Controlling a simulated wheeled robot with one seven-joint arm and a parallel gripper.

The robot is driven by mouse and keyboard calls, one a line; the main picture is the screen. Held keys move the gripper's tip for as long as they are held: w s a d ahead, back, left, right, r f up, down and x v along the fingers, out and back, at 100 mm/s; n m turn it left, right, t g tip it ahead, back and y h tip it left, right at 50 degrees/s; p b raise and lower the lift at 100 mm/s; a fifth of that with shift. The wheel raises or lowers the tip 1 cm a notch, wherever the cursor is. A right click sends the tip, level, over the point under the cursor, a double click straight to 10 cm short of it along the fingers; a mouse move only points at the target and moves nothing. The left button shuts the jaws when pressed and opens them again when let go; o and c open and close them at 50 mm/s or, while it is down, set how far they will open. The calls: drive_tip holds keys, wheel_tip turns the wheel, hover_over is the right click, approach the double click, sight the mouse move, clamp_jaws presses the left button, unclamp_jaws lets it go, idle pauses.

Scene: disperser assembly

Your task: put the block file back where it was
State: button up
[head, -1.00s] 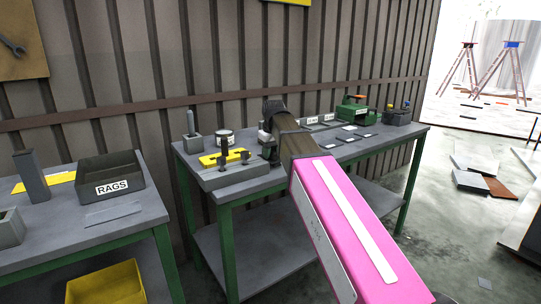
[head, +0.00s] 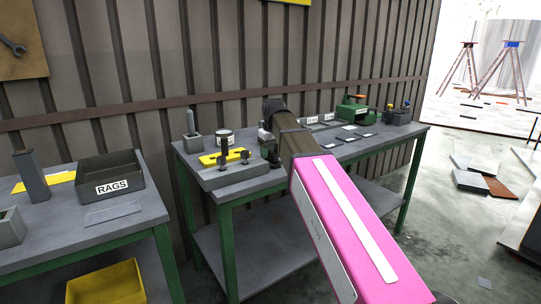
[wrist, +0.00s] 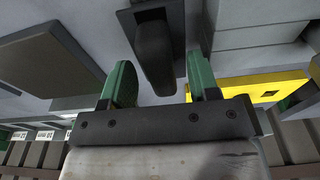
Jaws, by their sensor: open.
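A dark, rounded bar, which looks like the block file (wrist: 155,55), shows in the wrist view. One end sits in a black rectangular holder (wrist: 178,22), and the other end points toward my gripper. My gripper (wrist: 160,82) is open, with one green finger on each side of the bar's near end. A gap shows between the bar and each finger, so it is not gripped. In the head view my arm hides most of the gripper and the bar, over the left part of the far bench (head: 240,187).
A grey fixture with a yellow plate (head: 222,158) and dark posts lies left of my gripper. A can (head: 223,136) and a grey holder (head: 194,141) stand behind it. A RAGS bin (head: 110,178) stands on the near left bench.

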sight(273, 153)
wheel_tip(273, 153, up, 11)
drive_tip(key=s, duration=0.1)
drive_tip(key=shift+d, duration=0.35)
drive_tip(key=shift+f, duration=0.15)
idle(1.1)
